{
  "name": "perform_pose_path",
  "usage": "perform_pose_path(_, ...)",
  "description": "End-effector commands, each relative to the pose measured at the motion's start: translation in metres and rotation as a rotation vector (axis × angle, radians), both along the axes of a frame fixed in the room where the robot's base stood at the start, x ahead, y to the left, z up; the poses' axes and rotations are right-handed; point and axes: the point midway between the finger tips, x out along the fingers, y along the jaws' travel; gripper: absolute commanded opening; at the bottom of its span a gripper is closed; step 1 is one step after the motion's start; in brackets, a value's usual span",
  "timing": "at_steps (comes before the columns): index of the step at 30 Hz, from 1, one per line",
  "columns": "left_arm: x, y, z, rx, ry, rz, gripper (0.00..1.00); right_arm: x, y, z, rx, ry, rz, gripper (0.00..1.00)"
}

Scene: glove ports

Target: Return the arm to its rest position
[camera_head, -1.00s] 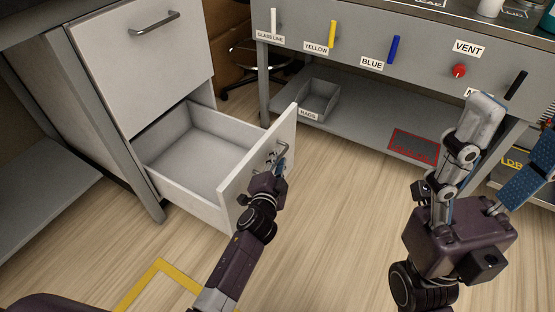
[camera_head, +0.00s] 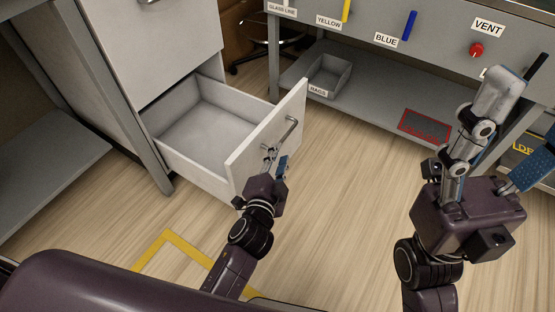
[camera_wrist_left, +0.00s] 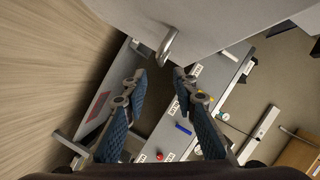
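My left gripper (camera_head: 275,161) is just in front of the open drawer's (camera_head: 236,168) face, below and beside its bar handle (camera_head: 289,131). In the left wrist view the left gripper (camera_wrist_left: 159,74) has its two fingers spread with nothing between them. The handle (camera_wrist_left: 168,46) lies just beyond the fingertips and looks apart from them. My right gripper (camera_head: 524,116) is raised at the right of the head view, its fingers spread wide and empty. The drawer is pulled well out and looks empty inside.
Blue (camera_head: 410,25) and yellow (camera_head: 346,10) handles and a red knob (camera_head: 476,49) line the bench front. Wooden floor between is clear.

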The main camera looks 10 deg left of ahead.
Motion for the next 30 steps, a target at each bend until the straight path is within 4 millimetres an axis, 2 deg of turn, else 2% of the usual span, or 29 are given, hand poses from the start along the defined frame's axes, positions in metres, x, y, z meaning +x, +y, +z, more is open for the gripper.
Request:
perform_pose_path(6,-0.015,0.000,0.003,0.001,0.000,0.000,0.26,0.000,0.000,0.000,0.000,0.000,0.000,0.62)
perform_pose_path(23,-0.016,0.000,0.005,-0.004,-0.004,-0.002,0.26,0.000,0.000,0.000,0.001,0.000,0.000,0.62)
perform_pose_path(26,-0.015,-0.007,0.023,-0.051,-0.048,-0.031,0.26,0.000,0.000,0.000,0.001,0.003,0.000,0.62)
perform_pose_path(29,-0.016,-0.022,0.068,-0.162,-0.156,-0.103,0.26,0.000,0.000,0.000,0.001,0.011,0.000,0.62)
perform_pose_path(30,-0.018,-0.029,0.094,-0.226,-0.216,-0.143,0.26,0.000,0.000,0.000,0.001,0.014,0.001,0.62)
